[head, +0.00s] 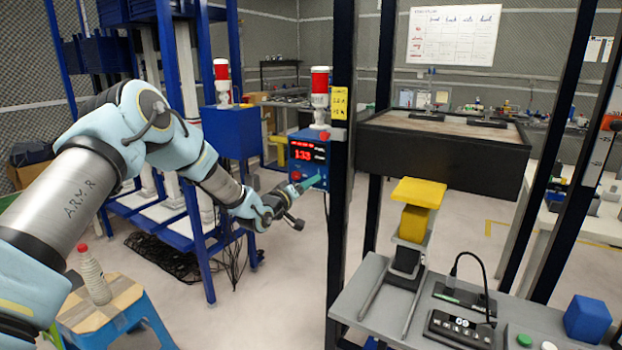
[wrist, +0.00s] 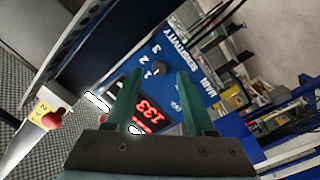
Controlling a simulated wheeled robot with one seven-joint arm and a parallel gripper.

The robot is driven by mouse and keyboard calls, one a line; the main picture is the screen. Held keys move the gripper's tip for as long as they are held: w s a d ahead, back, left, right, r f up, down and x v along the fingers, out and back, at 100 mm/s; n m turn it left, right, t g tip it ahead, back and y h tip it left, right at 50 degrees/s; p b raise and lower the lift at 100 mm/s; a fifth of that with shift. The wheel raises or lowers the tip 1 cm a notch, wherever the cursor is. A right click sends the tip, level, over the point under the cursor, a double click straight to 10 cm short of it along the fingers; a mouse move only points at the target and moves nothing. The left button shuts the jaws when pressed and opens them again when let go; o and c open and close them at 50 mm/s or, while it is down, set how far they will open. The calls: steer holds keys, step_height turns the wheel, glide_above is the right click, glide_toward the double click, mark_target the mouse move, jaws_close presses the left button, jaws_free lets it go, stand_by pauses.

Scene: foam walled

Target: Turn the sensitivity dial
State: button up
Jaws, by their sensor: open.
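The blue control box (head: 322,178) with a lit red display (head: 306,152) reading 133 stands beyond my arm in the head view. In the wrist view the blue panel (wrist: 168,88) shows the words SENSITIVITY and MAIN and a few white numerals. In the head view my gripper (head: 309,183) is in front of the box's lower part.
A red and white beacon (head: 319,95) tops the box. A dark post (head: 343,170) stands just right of it. A yellow-topped device (head: 417,205) and a grey bench (head: 385,310) are nearer right. A blue stool (head: 125,335) with a bottle (head: 93,275) is at left.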

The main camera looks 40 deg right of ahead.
steer(key=shift+x, duration=0.9)
steer(key=shift+s, duration=0.1)
jaws_close()
